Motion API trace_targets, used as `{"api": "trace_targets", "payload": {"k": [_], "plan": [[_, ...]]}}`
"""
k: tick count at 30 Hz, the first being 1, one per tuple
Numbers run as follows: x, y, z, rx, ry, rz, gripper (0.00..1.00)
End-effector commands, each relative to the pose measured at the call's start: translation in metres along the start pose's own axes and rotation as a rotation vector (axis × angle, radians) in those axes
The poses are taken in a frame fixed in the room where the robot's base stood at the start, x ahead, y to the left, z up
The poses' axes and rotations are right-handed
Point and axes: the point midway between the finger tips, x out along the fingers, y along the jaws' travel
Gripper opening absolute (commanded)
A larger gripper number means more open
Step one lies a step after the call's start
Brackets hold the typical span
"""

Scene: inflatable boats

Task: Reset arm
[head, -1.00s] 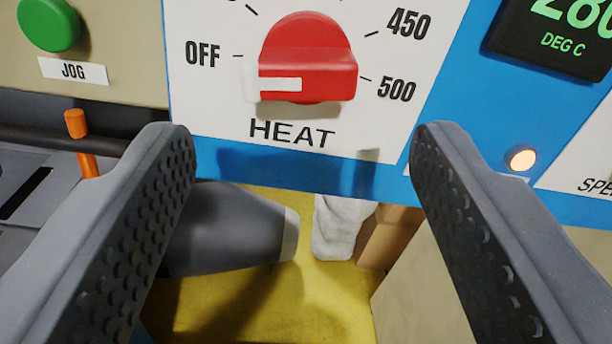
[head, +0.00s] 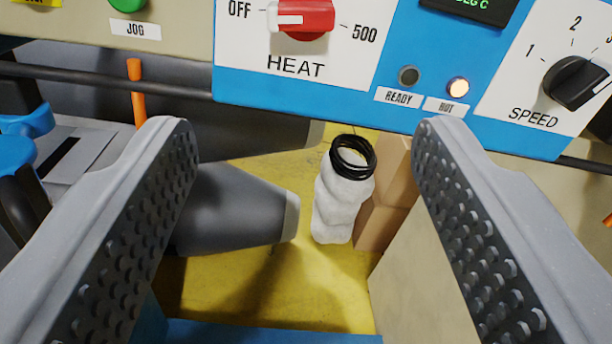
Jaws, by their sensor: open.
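My gripper (head: 308,150) is open, with a dark studded pad on each finger and nothing between them. It hangs in front of and below the blue control panel (head: 400,85). The red HEAT knob (head: 303,16) is at the top, partly cut off by the picture edge. Its white pointer bar points left toward OFF. The fingers are apart from the knob. My arm itself is not in view beyond the fingers.
The black SPEED knob (head: 576,82) is at right. The HOT lamp (head: 457,87) glows; the READY lamp (head: 408,75) is dark. The green JOG button (head: 128,4) is upper left. Below stand a white wrapped object with black rings (head: 343,205), cardboard boxes (head: 378,225) and yellow floor (head: 255,290).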

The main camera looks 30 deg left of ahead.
Motion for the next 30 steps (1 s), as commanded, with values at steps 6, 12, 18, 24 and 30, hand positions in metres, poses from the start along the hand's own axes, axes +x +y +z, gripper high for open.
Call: {"api": "trace_targets", "payload": {"k": [6, 12, 18, 24, 30], "plan": [[0.000, 0.000, 0.000, 0.000, 0.000, 0.000, 0.59], [-0.001, 0.005, -0.012, 0.020, 0.009, 0.011, 0.59], [-0.003, 0.027, -0.056, 0.122, 0.041, 0.066, 0.59], [-0.004, 0.043, -0.099, 0.238, 0.056, 0.122, 0.59], [-0.004, 0.047, -0.133, 0.334, 0.053, 0.171, 0.59]]}}
